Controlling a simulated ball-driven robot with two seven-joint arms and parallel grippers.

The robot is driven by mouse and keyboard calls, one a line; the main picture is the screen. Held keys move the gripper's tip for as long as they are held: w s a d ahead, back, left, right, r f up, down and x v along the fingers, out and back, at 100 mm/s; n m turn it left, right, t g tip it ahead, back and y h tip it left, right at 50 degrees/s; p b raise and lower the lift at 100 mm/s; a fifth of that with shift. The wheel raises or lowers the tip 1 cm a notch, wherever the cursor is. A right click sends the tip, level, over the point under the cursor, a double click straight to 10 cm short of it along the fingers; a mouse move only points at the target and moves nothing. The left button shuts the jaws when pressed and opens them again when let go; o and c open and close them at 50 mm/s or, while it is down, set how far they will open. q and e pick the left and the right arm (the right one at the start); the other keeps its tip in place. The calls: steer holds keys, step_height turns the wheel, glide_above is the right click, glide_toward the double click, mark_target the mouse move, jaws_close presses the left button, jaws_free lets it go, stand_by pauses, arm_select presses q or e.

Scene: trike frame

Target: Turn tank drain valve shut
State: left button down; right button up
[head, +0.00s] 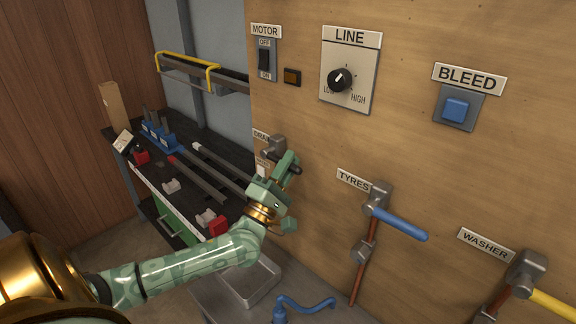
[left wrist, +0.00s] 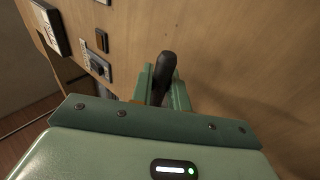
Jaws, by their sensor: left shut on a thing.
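The tank drain valve (head: 275,146) is a grey fitting on the wooden panel, beside a label (head: 261,136) of which only "DRAI" or so shows. Its black lever (left wrist: 165,68) stands between my left fingers in the left wrist view; a dark end of it (head: 296,169) shows beside the gripper in the head view. My left gripper (head: 288,163) is shut on this lever, in front of the panel. The gripper hides most of the lever and the lower valve, so I cannot tell its exact angle. My right gripper is not in view.
The tyres valve (head: 400,223) with a blue lever and the washer valve (head: 553,303) with a yellow lever are to the right. Above are the motor switch (head: 264,59), line dial (head: 339,80) and bleed button (head: 456,110). A metal sink (head: 250,283) is below; a cluttered bench (head: 185,165) is left.

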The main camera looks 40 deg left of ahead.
arm_select(q)
steer(key=shift+f, duration=0.1)
steer(key=c, duration=1.4)
jaws_free()
steer(key=b+v, duration=0.2)
steer(key=v, duration=1.4)
steer(key=shift+s+d, duration=0.1)
steer(key=shift+s, duration=0.1)
